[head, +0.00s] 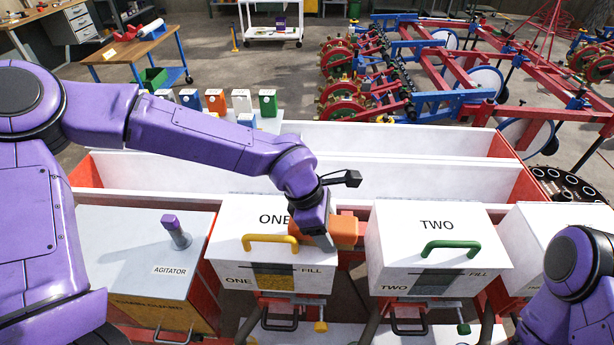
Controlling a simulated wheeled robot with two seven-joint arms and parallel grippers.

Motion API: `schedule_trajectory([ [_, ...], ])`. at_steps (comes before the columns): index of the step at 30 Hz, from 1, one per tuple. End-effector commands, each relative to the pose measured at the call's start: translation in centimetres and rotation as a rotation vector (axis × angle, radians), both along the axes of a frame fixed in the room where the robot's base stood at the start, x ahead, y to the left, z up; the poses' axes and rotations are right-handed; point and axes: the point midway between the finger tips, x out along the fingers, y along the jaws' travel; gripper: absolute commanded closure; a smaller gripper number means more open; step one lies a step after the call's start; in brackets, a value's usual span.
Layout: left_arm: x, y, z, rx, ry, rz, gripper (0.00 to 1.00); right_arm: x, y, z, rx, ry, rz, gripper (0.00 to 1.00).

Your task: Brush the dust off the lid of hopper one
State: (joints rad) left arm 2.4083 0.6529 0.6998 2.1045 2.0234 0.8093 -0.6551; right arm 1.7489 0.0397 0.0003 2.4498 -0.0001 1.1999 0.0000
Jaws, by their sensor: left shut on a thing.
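Hopper one (235,279) is a white box with a yellow handle (270,239) on its lid (236,222). The black word ONE on the lid is partly covered by my left arm. My left gripper (322,240) points down at the right edge of this lid, right of the yellow handle. It is shut on an orange block-like thing (343,232), perhaps the brush, which sticks out to the right over the gap towards hopper two. Any bristles are hidden, and I cannot tell whether it touches the lid. I cannot make out dust on the lid. My right gripper is not in view.
Hopper two (405,262), with a green handle (450,247), stands to the right across a narrow gap. The agitator box (130,255) with an upright purple knob (176,231) is on the left. Long white troughs (400,180) lie behind. Small coloured boxes (215,101) stand farther back.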

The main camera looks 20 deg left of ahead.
Motion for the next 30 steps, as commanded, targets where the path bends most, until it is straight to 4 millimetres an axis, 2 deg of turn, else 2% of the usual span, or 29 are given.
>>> schedule_trajectory([
  [1,0.1,0.1,2.2,-0.004,-0.006,0.004,0.71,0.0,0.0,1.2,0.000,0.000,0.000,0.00],
  [2,0.0,0.2,2.6,-0.003,-0.005,0.005,0.71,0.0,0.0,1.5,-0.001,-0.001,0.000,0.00],
  [18,-0.1,0.6,7.0,-0.002,-0.004,0.011,0.71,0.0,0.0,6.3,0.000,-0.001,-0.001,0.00],
  [24,-0.1,0.6,7.9,-0.002,-0.004,0.012,0.71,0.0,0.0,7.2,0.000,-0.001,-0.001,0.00],
  [30,-0.1,0.6,7.9,-0.002,-0.004,0.012,0.71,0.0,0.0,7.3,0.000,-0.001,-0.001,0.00],
])
